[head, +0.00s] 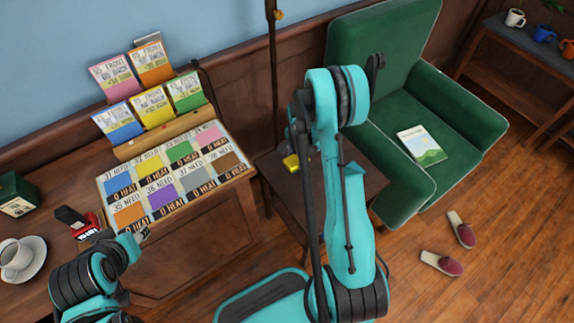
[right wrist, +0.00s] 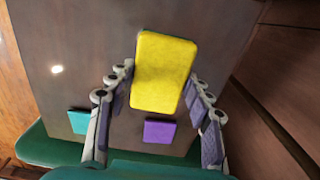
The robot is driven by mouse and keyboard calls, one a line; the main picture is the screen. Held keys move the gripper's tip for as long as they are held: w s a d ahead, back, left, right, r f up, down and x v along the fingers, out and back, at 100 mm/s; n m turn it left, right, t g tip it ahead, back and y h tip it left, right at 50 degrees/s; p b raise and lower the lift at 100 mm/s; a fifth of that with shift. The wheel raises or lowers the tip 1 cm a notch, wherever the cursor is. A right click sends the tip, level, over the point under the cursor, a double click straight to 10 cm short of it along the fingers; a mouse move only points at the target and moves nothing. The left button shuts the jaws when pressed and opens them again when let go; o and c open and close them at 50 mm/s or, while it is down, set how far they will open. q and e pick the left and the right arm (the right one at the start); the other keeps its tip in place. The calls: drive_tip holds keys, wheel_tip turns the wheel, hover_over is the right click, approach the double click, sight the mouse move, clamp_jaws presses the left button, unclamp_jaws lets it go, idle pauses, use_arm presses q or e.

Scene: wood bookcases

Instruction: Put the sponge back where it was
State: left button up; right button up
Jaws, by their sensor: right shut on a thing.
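A yellow sponge (right wrist: 166,72) is held between the two fingers of my right gripper (right wrist: 160,78) in the right wrist view. It stands out above a dark brown side table (right wrist: 70,35). In the head view the sponge (head: 291,163) shows as a small yellow piece over the side table (head: 373,181), and my right arm hides most of the gripper. A teal square (right wrist: 79,121) and a purple square (right wrist: 159,131) lie on the table. My left gripper (head: 142,234) is at the lower left, near the wooden desk's front edge; its finger gap is unclear.
A green armchair (head: 455,105) with a book (head: 421,146) stands right of the side table. A thin dark pole (head: 273,80) rises behind it. The wooden desk at left bears a card board (head: 244,173), a red stamp box (head: 87,228) and a cup (head: 15,257). Slippers (head: 442,263) lie on the floor.

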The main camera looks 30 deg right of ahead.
sight(288, 157)
drive_tip(key=w+a+f, duration=0.1)
drive_tip(key=w+a+f+b, duration=0.1)
drive_tip(key=w, duration=0.1)
drive_tip(key=shift+f, duration=0.1)
wheel_tip(288, 157, down, 4)
drive_tip(key=shift+f+b, duration=0.1)
drive_tip(key=shift+b, duration=0.95)
drive_tip(key=o, duration=1.1)
